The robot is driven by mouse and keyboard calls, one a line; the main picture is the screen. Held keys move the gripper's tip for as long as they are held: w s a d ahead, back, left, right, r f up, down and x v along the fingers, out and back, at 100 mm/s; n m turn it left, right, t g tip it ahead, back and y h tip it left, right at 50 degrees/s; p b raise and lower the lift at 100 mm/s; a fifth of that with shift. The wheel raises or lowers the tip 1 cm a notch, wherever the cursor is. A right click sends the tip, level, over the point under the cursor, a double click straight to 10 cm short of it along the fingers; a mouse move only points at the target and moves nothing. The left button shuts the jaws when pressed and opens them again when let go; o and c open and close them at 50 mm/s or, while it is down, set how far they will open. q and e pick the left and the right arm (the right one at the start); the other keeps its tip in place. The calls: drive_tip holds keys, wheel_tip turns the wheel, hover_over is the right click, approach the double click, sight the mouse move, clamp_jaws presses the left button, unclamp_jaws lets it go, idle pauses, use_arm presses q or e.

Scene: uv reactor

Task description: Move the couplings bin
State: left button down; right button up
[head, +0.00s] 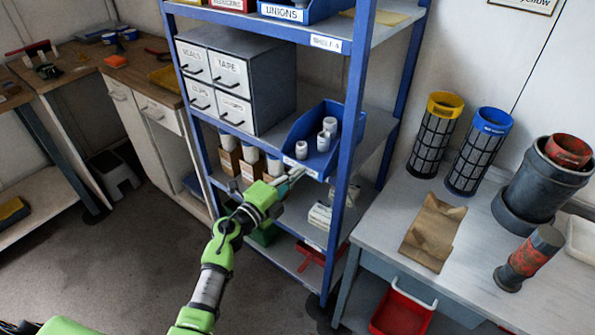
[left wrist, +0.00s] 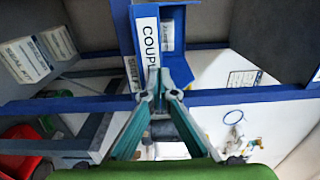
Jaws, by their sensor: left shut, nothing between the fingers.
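The couplings bin (head: 304,130) is a blue open-topped bin on the middle shelf of the blue rack, right of a drawer cabinet. Several white fittings stand in it, and a blue upright post partly covers its right side. My left gripper (head: 292,179) is at the bin's front lower edge, shut and empty. In the left wrist view the bin (left wrist: 178,14) is ahead, with its white "COUP…" label partly cut off by the closed fingertips (left wrist: 155,82). I cannot tell whether the fingertips touch the bin. My right gripper is out of view.
The drawer cabinet (head: 232,75) stands close on the bin's left. Small boxes (head: 247,163) sit on the shelf below. The workbench (head: 475,240) at right holds filter cylinders, a paper bag and dark pots. Open floor lies left of the rack.

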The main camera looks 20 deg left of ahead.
sight(305, 165)
use_arm(q)
drive_tip(key=shift+w+d, duration=0.15)
drive_tip(key=shift+w, duration=0.15)
drive_tip(key=shift+b+x, duration=0.4)
drive_tip(key=shift+x, duration=2.8)
